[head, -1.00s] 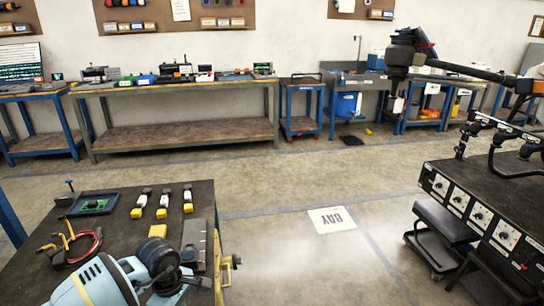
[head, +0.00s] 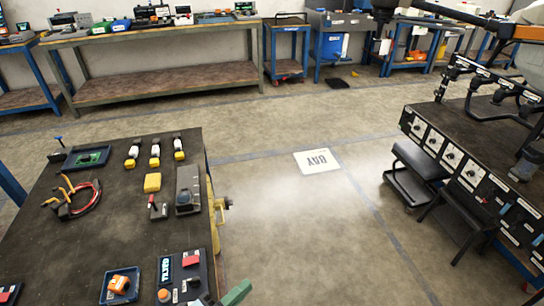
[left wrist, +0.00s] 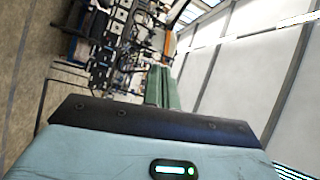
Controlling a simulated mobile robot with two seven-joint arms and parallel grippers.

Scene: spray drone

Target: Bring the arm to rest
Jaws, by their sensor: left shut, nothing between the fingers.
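My left gripper (head: 237,293) shows in the head view only as green fingers at the bottom edge, just right of the near workbench's right edge. In the left wrist view the green fingers (left wrist: 162,88) lie together, shut and empty, pointing away from the pale blue wrist. Nothing touches them there. Most of my left arm is outside the head view. My right gripper is not in view.
The near workbench (head: 100,215) holds a tray with a green board (head: 90,158), red and black leads (head: 75,197), a grey box (head: 188,189) and a display panel (head: 181,275). A dark equipment bench (head: 465,125) stands at right. Open floor (head: 290,225) lies between.

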